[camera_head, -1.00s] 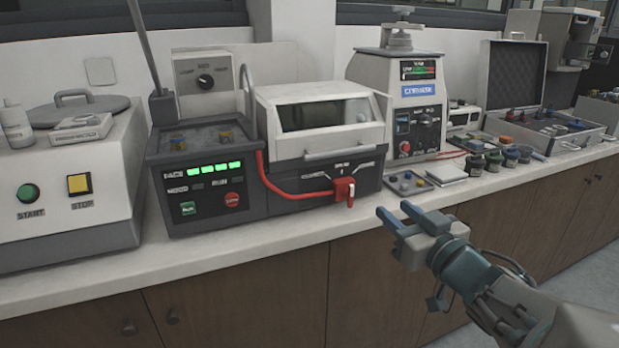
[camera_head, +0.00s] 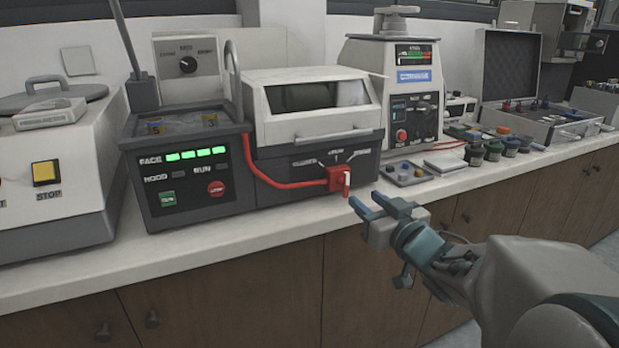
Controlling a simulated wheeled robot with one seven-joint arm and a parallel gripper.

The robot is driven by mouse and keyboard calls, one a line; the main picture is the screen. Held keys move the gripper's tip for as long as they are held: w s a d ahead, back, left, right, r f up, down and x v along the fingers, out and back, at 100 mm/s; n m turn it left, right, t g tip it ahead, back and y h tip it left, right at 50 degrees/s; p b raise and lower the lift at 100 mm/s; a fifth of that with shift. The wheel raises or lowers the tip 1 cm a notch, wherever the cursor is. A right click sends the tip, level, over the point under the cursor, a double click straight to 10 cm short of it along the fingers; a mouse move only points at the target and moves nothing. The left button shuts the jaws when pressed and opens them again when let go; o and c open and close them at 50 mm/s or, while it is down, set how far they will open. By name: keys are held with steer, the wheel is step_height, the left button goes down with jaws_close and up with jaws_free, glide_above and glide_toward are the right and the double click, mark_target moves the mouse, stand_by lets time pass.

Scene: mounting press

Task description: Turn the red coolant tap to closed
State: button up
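The red coolant tap (camera_head: 340,180) is on the front of the dark base under the white hooded machine (camera_head: 312,118). A red hose (camera_head: 280,184) runs into it from the left. My gripper (camera_head: 371,206) is in front of the counter edge, just below and right of the tap. Its two blue-grey fingers are apart with nothing between them, pointing toward the counter. It does not touch the tap.
A control box with green lights (camera_head: 185,175) stands left. The counter edge (camera_head: 290,221) before the tap is clear.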

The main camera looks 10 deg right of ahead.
mark_target(347, 184)
steer(key=b+x, duration=0.1)
steer(key=x, duration=0.6)
steer(key=shift+w+a, duration=0.1)
steer(key=shift+w, duration=0.15)
jaws_close()
